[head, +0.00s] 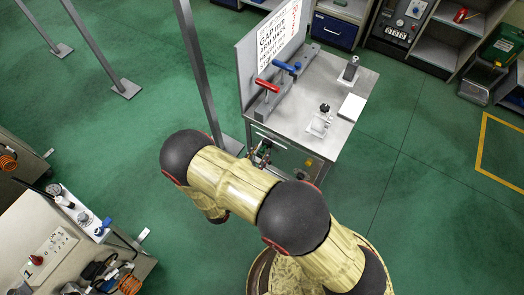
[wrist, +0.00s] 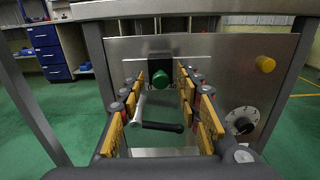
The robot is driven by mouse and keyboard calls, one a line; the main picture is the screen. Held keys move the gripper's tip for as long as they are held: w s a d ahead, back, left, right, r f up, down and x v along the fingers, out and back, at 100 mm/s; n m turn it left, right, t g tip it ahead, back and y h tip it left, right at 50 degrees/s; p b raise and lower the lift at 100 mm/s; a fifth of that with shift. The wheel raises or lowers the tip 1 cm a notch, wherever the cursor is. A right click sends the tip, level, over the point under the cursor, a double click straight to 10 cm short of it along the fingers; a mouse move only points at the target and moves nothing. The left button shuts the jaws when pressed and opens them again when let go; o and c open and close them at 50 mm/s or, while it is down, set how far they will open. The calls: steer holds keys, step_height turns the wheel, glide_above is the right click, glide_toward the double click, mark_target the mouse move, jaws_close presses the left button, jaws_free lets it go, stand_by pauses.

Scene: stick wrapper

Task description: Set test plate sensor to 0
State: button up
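A steel panel (wrist: 115,65) forms the front of the workbench, seen close up in the wrist view. On it are a green knob (wrist: 161,80) on a black block, a lever (wrist: 163,127) with a black grip below it, a black rotary knob (wrist: 243,124) on a round white dial at the right, and a yellow button (wrist: 265,64) at the upper right. I cannot tell which one is the test plate sensor, and the dial reading is too small to read. My gripper (wrist: 162,100) is open, with yellow-padded fingers on either side of the green knob and lever; no contact is visible.
The workbench (head: 330,85) carries a red-handled clamp (head: 267,86), a blue-handled clamp (head: 287,67) and a sign board (head: 278,35). A grey post (head: 200,75) stands close to its left. Another bench (head: 50,240) is at lower left. Green floor to the right is clear.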

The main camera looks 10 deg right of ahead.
steer(key=shift+x, duration=0.85)
steer(key=shift+c, duration=1.3)
jaws_close()
